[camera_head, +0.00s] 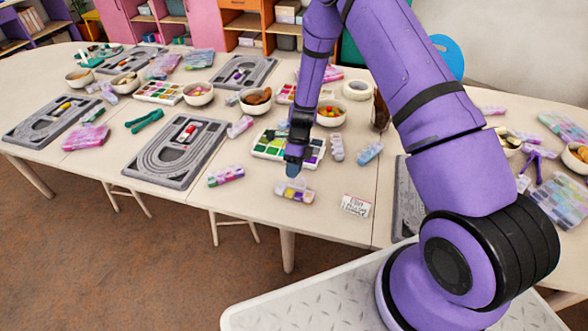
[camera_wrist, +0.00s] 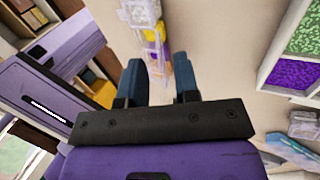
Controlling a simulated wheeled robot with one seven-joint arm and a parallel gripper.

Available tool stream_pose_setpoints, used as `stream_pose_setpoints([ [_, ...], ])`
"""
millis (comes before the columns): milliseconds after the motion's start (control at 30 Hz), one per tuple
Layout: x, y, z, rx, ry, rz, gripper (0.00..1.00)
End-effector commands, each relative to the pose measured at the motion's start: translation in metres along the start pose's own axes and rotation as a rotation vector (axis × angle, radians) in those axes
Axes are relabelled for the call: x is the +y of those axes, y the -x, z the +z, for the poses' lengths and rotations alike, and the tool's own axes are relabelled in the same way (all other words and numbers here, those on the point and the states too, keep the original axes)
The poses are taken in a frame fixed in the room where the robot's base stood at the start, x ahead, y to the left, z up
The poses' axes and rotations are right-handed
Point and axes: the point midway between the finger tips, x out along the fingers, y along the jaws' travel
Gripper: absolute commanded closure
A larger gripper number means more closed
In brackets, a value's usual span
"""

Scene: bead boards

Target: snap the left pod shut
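A small clear pod (camera_head: 294,194) with yellow and purple beads lies near the table's front edge. A clear flap, apparently its lid, seems raised at its far side. My gripper (camera_head: 292,172) points down just above this pod. In the wrist view the two blue fingers (camera_wrist: 160,75) are apart. The pod (camera_wrist: 153,36) shows beyond and between them, with its clear end at the top. I cannot tell whether a finger touches it. Another pod (camera_head: 226,175), with pink, green and purple beads, lies to the left and looks closed.
A white bead tray (camera_head: 262,149) stands just behind my gripper. A grey track board (camera_head: 150,169) lies to the left. The table strip before the pod is clear.

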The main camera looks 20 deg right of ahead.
Motion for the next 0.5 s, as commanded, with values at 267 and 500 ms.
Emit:
stream_pose_setpoints([
  [267,0.0000,0.0003,0.0000,0.000,0.000,0.000,1.00],
  [500,0.0010,0.0003,0.0002,0.000,0.001,-0.012,1.00],
])
